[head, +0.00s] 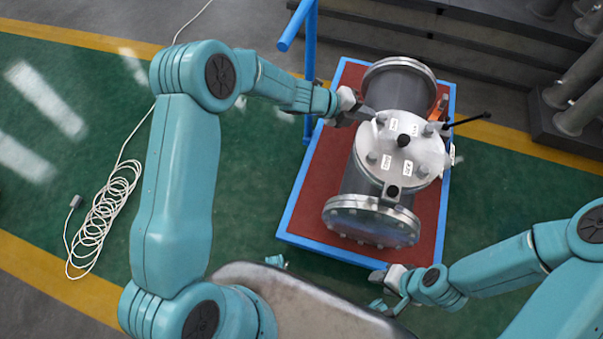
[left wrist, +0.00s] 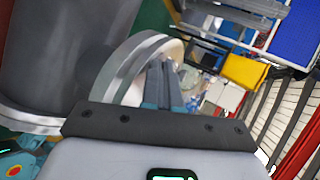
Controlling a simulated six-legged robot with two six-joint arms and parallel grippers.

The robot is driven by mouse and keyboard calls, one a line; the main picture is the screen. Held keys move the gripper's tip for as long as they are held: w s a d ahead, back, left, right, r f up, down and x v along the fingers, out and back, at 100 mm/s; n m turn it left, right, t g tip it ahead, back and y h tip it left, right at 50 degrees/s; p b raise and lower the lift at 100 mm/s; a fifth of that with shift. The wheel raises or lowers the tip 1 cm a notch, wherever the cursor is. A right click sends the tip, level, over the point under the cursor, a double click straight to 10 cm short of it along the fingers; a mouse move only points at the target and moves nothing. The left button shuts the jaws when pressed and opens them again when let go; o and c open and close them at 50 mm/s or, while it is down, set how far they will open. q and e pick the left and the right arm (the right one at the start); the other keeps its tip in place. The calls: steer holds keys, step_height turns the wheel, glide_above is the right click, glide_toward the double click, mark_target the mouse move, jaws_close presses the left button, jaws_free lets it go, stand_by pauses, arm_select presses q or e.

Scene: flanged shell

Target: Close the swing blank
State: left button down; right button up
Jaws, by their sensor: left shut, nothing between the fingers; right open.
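The swing blank (head: 407,155) is a pale round disc with small labels and a black knob, seen from above on top of the grey flanged shell (head: 353,180). It covers the shell's top opening; I cannot tell whether it sits fully flat. My left gripper (head: 371,113) is shut and empty at the disc's upper left edge; contact is unclear. In the left wrist view its closed fingers (left wrist: 164,84) lie in front of a curved metal rim (left wrist: 118,66). My right gripper (head: 382,292) is open and empty, below the shell near the cart's front edge.
The shell lies on a red-topped cart (head: 310,205) with blue edges and a blue handle (head: 290,28) at upper left. A black lever (head: 470,119) sticks out right of the disc. A coiled white cable (head: 97,222) lies on the green floor. Grey steps stand behind.

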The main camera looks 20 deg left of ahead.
arm_select(q)
steer(key=shift+w+d+r, duration=0.1)
steer(key=shift+w+d, duration=0.05)
steer(key=shift+d, duration=0.2)
steer(key=shift+d+r, duration=0.1)
steer(key=shift+d, duration=0.05)
stand_by(0.4)
